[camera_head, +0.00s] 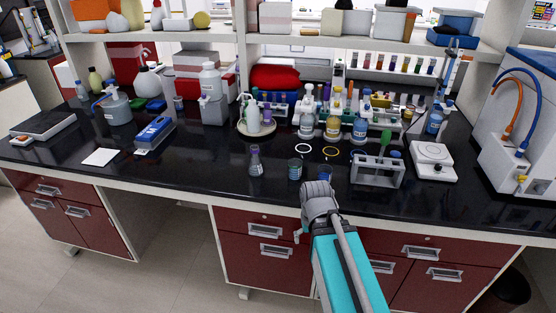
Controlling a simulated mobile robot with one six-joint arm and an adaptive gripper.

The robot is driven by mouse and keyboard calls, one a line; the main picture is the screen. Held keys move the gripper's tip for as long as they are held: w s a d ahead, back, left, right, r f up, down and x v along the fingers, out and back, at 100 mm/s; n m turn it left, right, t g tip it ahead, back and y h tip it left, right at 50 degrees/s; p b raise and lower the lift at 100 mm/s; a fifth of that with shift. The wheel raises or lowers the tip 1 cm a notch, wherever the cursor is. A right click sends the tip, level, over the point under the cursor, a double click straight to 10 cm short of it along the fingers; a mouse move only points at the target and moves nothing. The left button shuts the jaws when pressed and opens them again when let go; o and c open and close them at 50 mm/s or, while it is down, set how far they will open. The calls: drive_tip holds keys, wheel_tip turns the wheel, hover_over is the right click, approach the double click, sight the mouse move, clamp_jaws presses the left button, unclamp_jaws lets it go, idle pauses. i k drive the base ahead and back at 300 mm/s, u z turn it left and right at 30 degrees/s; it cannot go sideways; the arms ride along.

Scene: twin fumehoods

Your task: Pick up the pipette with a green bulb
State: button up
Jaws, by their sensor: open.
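The pipette's lower part is hidden by the rack. My gripper (318,192) is at the bench's front edge, left of the rack and apart from it. It is open. Its fingertips are small and partly hidden by the wrist, and I see nothing held.
A small beaker (294,170) and a conical flask (255,162) stand left of the rack. A blue-topped cup (325,173) is just behind my gripper. A white balance (432,161) is right of the rack. Several bottles stand behind. Drawers (265,240) are below the bench.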

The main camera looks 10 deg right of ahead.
sight(387, 134)
drive_tip(key=u, duration=0.05)
drive_tip(key=k, duration=1.35)
drive_tip(key=u, duration=0.05)
drive_tip(key=i, duration=0.75)
drive_tip(key=u, duration=0.35)
